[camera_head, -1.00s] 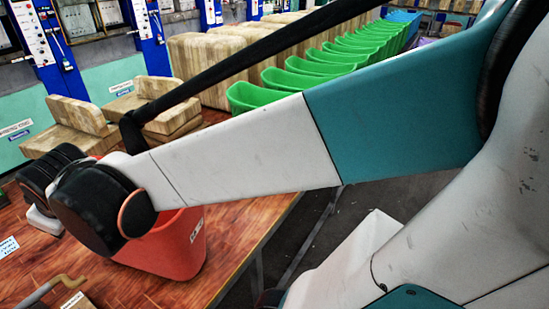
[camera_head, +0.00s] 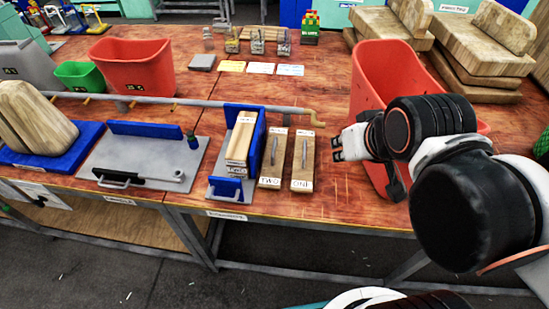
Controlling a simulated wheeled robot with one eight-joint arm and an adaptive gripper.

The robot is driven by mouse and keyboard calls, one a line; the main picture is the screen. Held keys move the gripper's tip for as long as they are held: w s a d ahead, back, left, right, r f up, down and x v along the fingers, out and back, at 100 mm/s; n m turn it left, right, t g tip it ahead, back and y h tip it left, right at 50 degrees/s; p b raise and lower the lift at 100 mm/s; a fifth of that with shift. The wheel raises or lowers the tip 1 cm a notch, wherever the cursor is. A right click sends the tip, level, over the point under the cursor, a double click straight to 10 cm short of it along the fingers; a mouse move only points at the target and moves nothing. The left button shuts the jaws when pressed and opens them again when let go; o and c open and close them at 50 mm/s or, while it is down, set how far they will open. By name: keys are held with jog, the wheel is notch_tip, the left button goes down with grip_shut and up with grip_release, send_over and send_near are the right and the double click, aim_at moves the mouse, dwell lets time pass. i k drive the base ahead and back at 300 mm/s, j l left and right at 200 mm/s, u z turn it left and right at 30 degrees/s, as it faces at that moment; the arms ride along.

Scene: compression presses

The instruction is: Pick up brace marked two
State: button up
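The brace marked two (camera_head: 267,172) is a flat wooden piece with a grey metal bar on its face and a white "TWO" label at its near end. It lies on the reddish wooden table. A similar brace marked one (camera_head: 303,172) lies just to its right, with a narrow gap between them. My gripper (camera_head: 336,147) is to the right of both braces, pointing left, apart from brace two with brace one between them in the picture.
A blue-and-grey press (camera_head: 229,188) holding wooden pieces stands just left of brace two. A long grey bar with a brass crank (camera_head: 312,117) runs behind the braces. A red bin (camera_head: 385,62) stands behind my gripper. Paper labels (camera_head: 261,68) lie farther back.

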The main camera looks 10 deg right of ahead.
aim_at(272, 169)
jog(key=i+j+z, duration=0.15)
jog(key=j+z, duration=0.3)
jog(key=j, duration=0.2)
jog(key=j+z, duration=0.45)
jog(key=j, duration=0.2)
